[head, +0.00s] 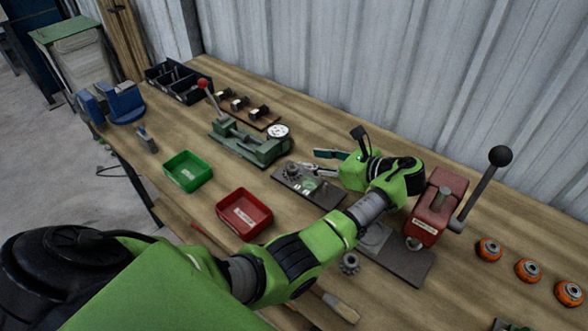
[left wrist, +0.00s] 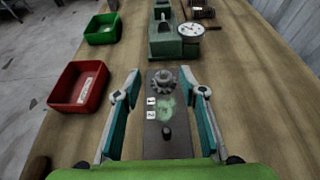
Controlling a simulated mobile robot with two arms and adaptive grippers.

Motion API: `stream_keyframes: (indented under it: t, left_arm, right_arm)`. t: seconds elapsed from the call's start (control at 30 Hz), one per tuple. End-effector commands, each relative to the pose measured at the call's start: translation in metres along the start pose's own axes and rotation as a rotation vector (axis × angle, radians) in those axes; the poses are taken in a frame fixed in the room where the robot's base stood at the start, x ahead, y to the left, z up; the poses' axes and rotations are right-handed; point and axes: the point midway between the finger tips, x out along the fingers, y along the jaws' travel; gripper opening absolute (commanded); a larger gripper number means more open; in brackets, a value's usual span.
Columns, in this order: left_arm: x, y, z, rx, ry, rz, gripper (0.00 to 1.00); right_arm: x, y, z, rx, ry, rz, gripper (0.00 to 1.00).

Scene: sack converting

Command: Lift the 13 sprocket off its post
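A grey toothed sprocket (head: 292,170) sits at the far end of a dark plate (head: 323,197) on the bench. In the left wrist view the sprocket (left wrist: 162,82) lies straight ahead, between the far ends of my fingers. Nearer on the plate (left wrist: 168,151) stands a bare dark post (left wrist: 167,132), with two small white labels between. No tooth number is readable. My left gripper (left wrist: 161,74) is open and empty, its teal-padded fingers spread either side of the plate. In the head view the left gripper (head: 318,162) reaches over the plate. My right gripper is not in view.
A red bin (head: 244,213) and a green bin (head: 188,171) stand left of the plate. A green fixture (head: 250,145) with a dial is beyond. A red lever press (head: 436,207) stands right. Another sprocket (head: 349,263) lies near the front edge, beside a brush (head: 341,307).

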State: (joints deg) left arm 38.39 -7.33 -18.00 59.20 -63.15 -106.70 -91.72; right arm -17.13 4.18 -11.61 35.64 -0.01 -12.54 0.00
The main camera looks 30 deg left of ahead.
Motion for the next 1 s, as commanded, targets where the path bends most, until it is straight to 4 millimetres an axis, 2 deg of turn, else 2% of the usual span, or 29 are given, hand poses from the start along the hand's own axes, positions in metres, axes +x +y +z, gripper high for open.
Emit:
stream_keyframes:
  t: [0.1,0.23,0.33,0.57,0.8,1.0]
  left_arm:
    - [0.01,0.001,-0.027,0.006,0.0,0.002,0.38]
    - [0.021,0.001,-0.051,0.004,0.0,0.001,0.38]
    - [0.036,0.001,-0.047,0.0,-0.001,0.003,0.38]
    - [0.052,0.001,-0.047,0.0,0.0,0.002,0.38]
    - [0.087,0.001,-0.047,0.001,-0.002,0.002,0.38]
    - [0.096,0.0,-0.048,-0.001,0.0,0.0,0.38]
  right_arm:
    - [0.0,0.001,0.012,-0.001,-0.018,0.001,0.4]
    - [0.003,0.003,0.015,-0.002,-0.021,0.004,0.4]
    - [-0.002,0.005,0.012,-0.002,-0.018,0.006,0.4]
    - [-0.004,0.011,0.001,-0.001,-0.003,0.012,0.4]
    - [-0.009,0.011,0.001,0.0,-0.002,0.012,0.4]
    - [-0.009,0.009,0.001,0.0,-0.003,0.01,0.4]
